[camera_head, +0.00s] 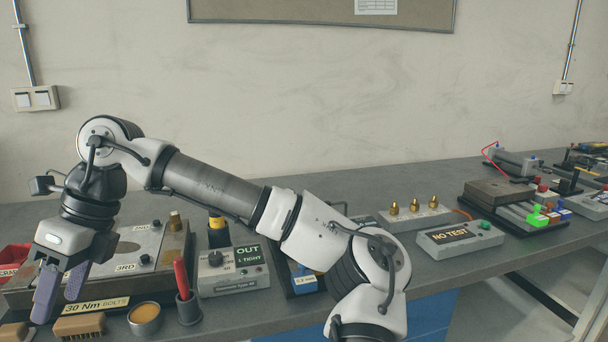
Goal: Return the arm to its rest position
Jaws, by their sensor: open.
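My arm reaches across the workbench from the lower middle to the left in the head view. My gripper (60,291) hangs at the left end of the arm, its purple fingers pointing down and spread apart. It is open, with nothing visible between the fingers. It is in front of the left part of a metal plate fixture (140,243) labelled "30 Nm BOLTS", above a wooden brush (80,326) near the bench's front edge. Whether the fingers touch the fixture cannot be told.
A tin (144,318), a cup with a red-handled tool (188,305) and a grey control box (232,270) stand right of my gripper. A red bin (14,258) is at far left. A "NO TEST" box (460,238) and a green-marked fixture (495,203) stand right.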

